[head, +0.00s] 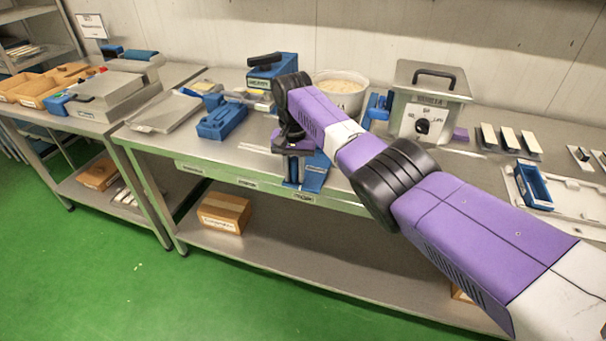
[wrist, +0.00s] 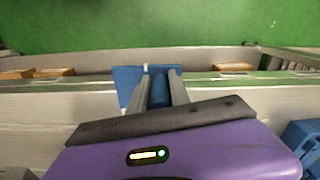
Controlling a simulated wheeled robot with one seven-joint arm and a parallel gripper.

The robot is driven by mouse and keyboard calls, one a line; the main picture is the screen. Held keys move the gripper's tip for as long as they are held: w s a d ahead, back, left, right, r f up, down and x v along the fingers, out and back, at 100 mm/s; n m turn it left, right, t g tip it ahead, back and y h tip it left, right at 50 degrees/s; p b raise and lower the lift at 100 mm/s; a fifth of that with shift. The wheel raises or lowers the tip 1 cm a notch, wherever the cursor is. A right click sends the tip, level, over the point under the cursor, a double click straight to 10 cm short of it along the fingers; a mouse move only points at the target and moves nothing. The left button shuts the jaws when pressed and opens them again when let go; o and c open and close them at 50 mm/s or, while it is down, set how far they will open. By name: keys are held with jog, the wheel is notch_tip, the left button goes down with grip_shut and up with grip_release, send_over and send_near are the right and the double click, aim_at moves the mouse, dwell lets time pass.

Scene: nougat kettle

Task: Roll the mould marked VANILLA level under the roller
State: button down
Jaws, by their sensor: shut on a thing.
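My gripper (head: 294,168) is over the front edge of the middle bench in the head view. It is shut on a blue piece (head: 316,172). In the wrist view my gripper (wrist: 162,82) has both grey fingers around this blue piece (wrist: 128,84), whose flat part spreads past the fingertips. I cannot tell if it is a mould, and no marking on it is legible. A blue device with a black handle (head: 268,68), perhaps the roller, stands at the back of the bench, left of my arm. I cannot read VANILLA anywhere.
A blue block (head: 222,121) and a flat metal tray (head: 165,111) lie left on the bench. A bowl (head: 343,88) and a metal box with a knob (head: 428,100) stand behind my arm. A blue open-topped frame (head: 533,187) is at the right. A carton (head: 224,212) sits on the lower shelf.

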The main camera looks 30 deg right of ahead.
aim_at(292, 158)
jog(key=shift+w+a+r, duration=0.1)
jog(key=shift+w+a, duration=0.1)
jog(key=shift+w, duration=0.15)
jog(key=c, duration=1.2)
grip_release()
jog(key=shift+r+b, duration=0.35)
jog(key=shift+r, duration=3.55)
